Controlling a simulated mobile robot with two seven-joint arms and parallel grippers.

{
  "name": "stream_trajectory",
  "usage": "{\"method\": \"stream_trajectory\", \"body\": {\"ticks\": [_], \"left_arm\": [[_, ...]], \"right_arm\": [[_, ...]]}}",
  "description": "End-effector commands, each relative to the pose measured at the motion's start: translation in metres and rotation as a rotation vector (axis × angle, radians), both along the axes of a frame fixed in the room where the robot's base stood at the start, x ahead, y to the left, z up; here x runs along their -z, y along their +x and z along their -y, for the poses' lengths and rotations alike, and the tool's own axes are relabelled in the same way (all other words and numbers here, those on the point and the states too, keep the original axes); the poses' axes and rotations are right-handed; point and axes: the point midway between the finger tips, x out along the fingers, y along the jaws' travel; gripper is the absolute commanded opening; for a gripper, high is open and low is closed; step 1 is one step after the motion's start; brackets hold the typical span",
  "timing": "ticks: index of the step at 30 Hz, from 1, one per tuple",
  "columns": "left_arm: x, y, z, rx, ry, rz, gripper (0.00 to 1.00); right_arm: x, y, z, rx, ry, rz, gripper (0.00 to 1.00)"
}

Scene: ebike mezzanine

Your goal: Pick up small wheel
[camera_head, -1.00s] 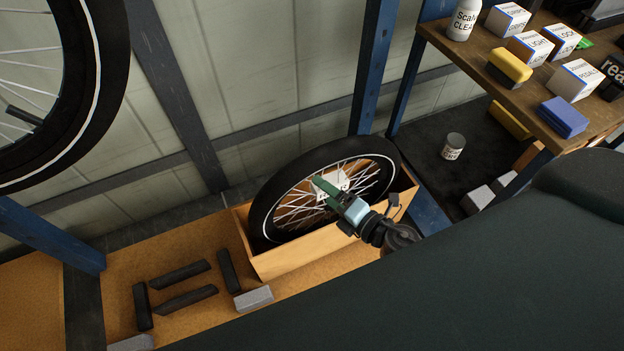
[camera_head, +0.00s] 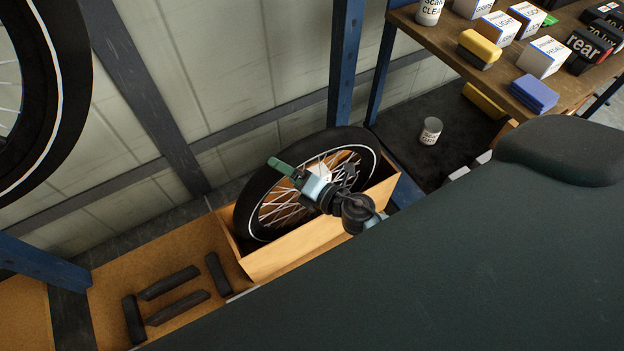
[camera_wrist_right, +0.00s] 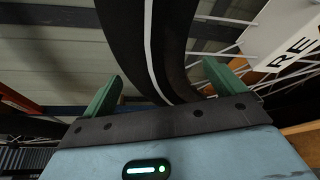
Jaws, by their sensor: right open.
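A spoked wheel with a black tyre (camera_head: 246,206) and a white line stands tilted in an open wooden box (camera_head: 300,252). A white label shows among its spokes. My right gripper (camera_head: 277,165), with green fingers, is over the wheel's upper left rim in the head view. In the right wrist view the gripper (camera_wrist_right: 162,76) is open, and the tyre (camera_wrist_right: 150,40) passes between the lines of its two fingers. I cannot tell whether the fingers touch it. A larger wheel (camera_head: 72,80) is cut off at the upper left. My left gripper is not in view.
Several dark bars (camera_head: 178,307) lie on the brown floor left of the box. Blue rack posts (camera_head: 343,60) stand behind and beside it. A wooden shelf (camera_head: 450,40) at the upper right holds boxes and a bottle. A can (camera_head: 431,131) stands on the dark lower surface.

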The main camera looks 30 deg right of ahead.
Motion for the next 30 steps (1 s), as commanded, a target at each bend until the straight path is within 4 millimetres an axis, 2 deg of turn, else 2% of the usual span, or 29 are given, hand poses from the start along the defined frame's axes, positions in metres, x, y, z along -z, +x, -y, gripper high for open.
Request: {"method": "stream_trajectory", "body": {"ticks": [3,6,14,30], "left_arm": [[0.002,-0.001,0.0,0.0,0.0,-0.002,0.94],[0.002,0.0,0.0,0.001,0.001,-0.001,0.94],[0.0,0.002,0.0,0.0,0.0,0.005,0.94],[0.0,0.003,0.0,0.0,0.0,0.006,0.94]], "right_arm": [[0.002,0.015,-0.007,0.001,0.0,0.0,0.95],[0.004,0.021,-0.01,0.0,0.0,0.0,0.95],[0.004,0.023,-0.01,0.0,0.0,-0.001,0.95],[0.004,0.023,-0.01,0.0,0.0,0.0,0.26]]}}
